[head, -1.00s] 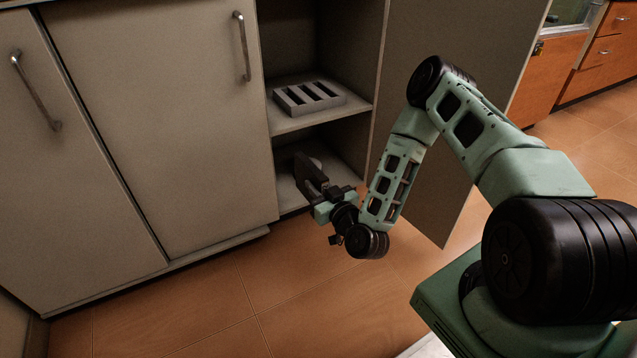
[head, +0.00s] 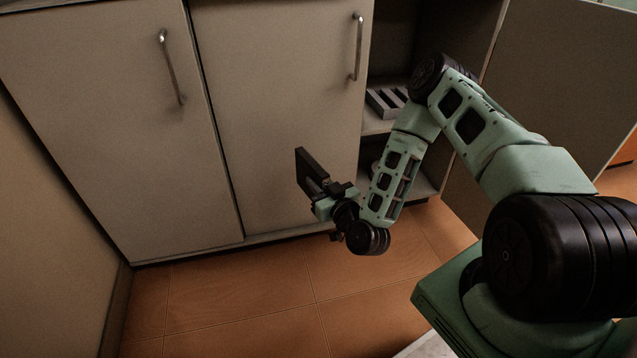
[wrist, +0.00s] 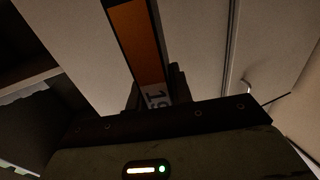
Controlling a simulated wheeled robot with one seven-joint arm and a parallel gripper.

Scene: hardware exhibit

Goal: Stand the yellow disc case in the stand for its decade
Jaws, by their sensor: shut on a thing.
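My gripper (head: 326,190) is shut on the disc case (head: 309,167), which looks dark from the head camera and is held upright in front of a closed cabinet door. In the wrist view the case (wrist: 139,38) shows an orange-yellow edge with a white label; the print starts with "19" and the rest is hidden by the gripper (wrist: 156,88). A grey slotted stand (head: 383,104) sits on the shelf of the open cabinet bay, partly hidden by my arm. Its slots look empty where they show, and no decade marking is readable.
Two closed cabinet doors (head: 110,120) with metal handles fill the left and middle. An open door (head: 560,80) stands out on the right. A pale object lies on the lower shelf (head: 420,187), mostly behind my arm. The tiled floor (head: 250,300) in front is clear.

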